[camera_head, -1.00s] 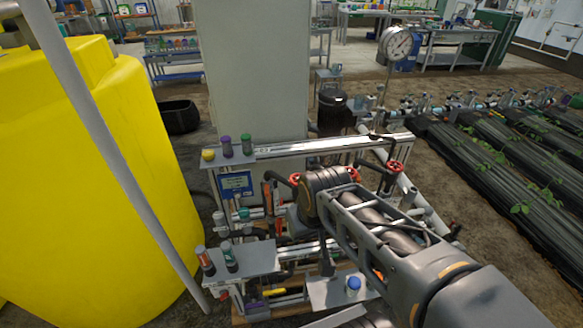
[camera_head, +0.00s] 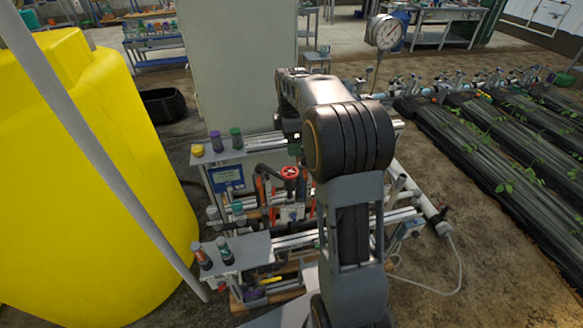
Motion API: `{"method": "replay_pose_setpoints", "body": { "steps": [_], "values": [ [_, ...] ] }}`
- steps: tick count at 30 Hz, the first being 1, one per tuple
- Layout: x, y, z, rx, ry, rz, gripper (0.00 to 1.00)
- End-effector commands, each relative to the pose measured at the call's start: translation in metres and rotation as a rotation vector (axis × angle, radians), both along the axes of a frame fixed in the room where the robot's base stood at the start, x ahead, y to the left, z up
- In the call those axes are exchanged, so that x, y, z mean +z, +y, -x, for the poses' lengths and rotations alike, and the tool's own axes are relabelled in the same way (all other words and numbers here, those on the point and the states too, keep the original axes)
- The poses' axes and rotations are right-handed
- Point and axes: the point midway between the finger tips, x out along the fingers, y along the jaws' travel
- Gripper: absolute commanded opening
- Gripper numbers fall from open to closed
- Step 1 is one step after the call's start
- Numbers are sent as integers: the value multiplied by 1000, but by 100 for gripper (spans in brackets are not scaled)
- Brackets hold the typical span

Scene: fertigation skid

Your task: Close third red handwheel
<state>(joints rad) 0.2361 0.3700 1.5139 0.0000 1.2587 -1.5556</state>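One red handwheel (camera_head: 290,172) shows on the pipework of the skid, just left of my arm. Other red handwheels are not visible; my arm covers the pipework to the right of this one. I cannot tell which in the row the visible wheel is, nor whether its valve is open or closed. My arm stands up through the middle of the picture and bends away at a large dark joint. Its far part reaches back and left above the skid. I cannot make out gripper fingers or any contact with a handwheel.
A yellow tank (camera_head: 85,190) and a slanted grey pole (camera_head: 85,150) stand at left. A tall pale cabinet (camera_head: 235,65) rises behind the skid. Small bottles stand on a shelf (camera_head: 238,252). A round gauge (camera_head: 384,32) stands behind. Black-covered plant beds (camera_head: 480,150) lie at right.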

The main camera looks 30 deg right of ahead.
Motion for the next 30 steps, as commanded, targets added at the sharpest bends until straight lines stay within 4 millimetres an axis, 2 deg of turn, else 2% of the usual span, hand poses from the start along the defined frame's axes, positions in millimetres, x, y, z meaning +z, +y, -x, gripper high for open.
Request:
{"method": "replay_pose_setpoints", "body": {
  "steps": [9, 15, 21, 30],
  "values": [
    [-62, 0, 1, -1, 4, -1, 90],
    [-94, 0, 1, -2, 3, -1, 90],
    [-113, 0, 1, -3, 2, 0, 90],
    [-121, 0, 1, -3, -1, 0, 90]
  ]
}}
